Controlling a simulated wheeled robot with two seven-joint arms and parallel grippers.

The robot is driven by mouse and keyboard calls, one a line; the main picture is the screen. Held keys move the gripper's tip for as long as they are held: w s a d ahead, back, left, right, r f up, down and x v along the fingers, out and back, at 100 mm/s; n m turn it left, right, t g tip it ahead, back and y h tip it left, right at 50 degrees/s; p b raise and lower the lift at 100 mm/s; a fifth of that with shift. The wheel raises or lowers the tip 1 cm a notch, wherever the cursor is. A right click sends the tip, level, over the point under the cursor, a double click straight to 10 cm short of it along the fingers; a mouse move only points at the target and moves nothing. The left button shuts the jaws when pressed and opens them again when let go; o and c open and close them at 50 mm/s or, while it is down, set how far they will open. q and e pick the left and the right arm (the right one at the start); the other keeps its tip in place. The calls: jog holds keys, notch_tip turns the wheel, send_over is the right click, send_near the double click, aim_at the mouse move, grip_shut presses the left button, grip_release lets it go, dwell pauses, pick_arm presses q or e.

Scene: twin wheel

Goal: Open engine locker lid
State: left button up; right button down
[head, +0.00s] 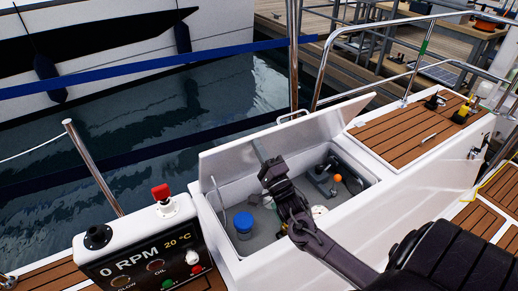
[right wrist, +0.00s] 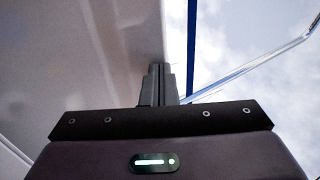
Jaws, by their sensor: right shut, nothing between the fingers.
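The white engine locker lid (head: 310,125) stands raised and tilted back along the locker's far edge, and the locker (head: 262,262) below it is open. My right gripper (head: 259,150) is shut and empty, in front of the lid's inner face. Whether it touches the lid I cannot tell. In the right wrist view the shut fingers (right wrist: 158,82) point up beside a pale surface, which looks like the lid (right wrist: 80,50). My left gripper is not in view.
Inside the locker are a blue cap (head: 243,222) and an orange ball-shaped part (head: 337,178). A console (head: 140,255) with a red switch (head: 161,193) stands at the left. A teak-topped section (head: 415,125) and steel rail (head: 335,45) lie to the right. Water lies beyond.

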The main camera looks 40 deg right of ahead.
jog(key=w+r+p, duration=0.1)
jog(key=w+r+g+p, duration=0.1)
jog(key=w+p, duration=0.1)
jog(key=w+r+g+p, duration=0.1)
jog(key=w+r+p, duration=0.1)
jog(key=shift+d, duration=0.35)
jog(key=shift+w+d+r+g+p, duration=0.15)
jog(key=shift+w+p, duration=0.15)
jog(key=shift+w, duration=0.25)
jog(key=shift+w+r+g+p, duration=0.15)
jog(key=shift+w+p, duration=0.15)
jog(key=shift+w, duration=0.2)
jog(key=x, duration=0.1)
jog(key=b+x, duration=0.1)
jog(key=x, duration=0.1)
jog(key=shift+w+f, duration=0.2)
jog(key=shift+w, duration=0.1)
jog(key=shift+f, duration=0.1)
